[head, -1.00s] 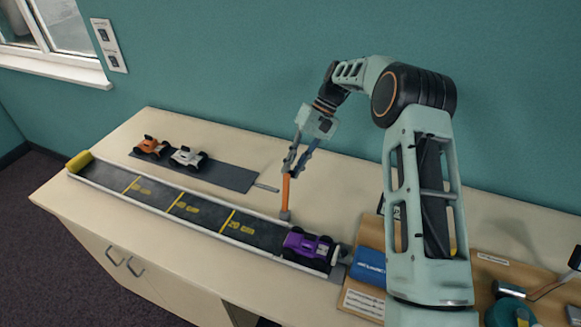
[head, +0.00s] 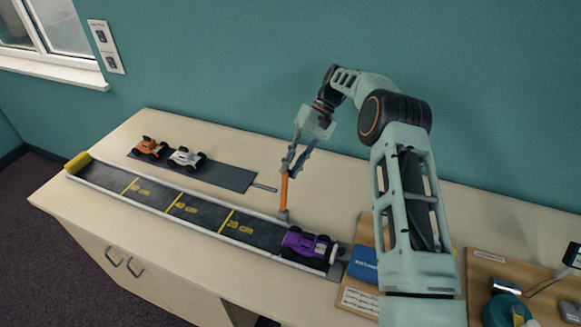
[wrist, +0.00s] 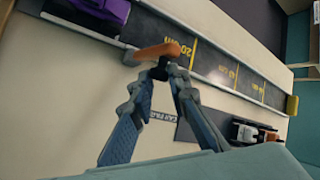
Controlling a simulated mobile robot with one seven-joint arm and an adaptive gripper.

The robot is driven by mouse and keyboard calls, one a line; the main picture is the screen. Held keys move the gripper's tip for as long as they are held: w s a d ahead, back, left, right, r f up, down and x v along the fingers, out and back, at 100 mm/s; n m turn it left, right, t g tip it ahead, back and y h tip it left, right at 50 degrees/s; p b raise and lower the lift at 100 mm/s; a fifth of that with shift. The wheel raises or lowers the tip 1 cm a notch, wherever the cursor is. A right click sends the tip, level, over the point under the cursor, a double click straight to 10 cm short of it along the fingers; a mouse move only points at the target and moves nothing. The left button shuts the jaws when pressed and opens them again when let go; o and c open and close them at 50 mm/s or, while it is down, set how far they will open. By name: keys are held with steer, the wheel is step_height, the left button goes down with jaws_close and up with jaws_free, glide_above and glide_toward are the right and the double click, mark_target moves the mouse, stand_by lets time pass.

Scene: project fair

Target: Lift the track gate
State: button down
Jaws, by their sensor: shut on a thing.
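The track gate is an orange bar (head: 284,190) that stands nearly upright at the back edge of the dark track (head: 190,207). Its foot is a small grey block beside the track. My gripper (head: 289,166) is shut on the upper part of the bar. In the wrist view the orange bar (wrist: 157,51) shows just past my fingertips (wrist: 163,72), which meet at it. A purple car (head: 308,246) sits on the track to the right of the gate; part of it shows in the wrist view (wrist: 97,12).
An orange car (head: 148,147) and a white car (head: 187,158) stand on a dark mat (head: 232,178) behind the track. A yellow block (head: 78,163) ends the track at left. A blue box (head: 364,263) and wooden boards lie at right.

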steer(key=c, duration=2.2)
jaws_free()
steer(key=shift+d+f, duration=0.55)
steer(key=shift+f, duration=0.05)
steer(key=o, duration=0.4)
steer(key=shift+w, duration=0.25)
steer(key=shift+a+r, duration=0.1)
steer(key=shift+r, duration=0.1)
steer(key=shift+v, duration=3.6)
steer(key=shift+r, duration=0.1)
steer(key=shift+a, duration=0.15)
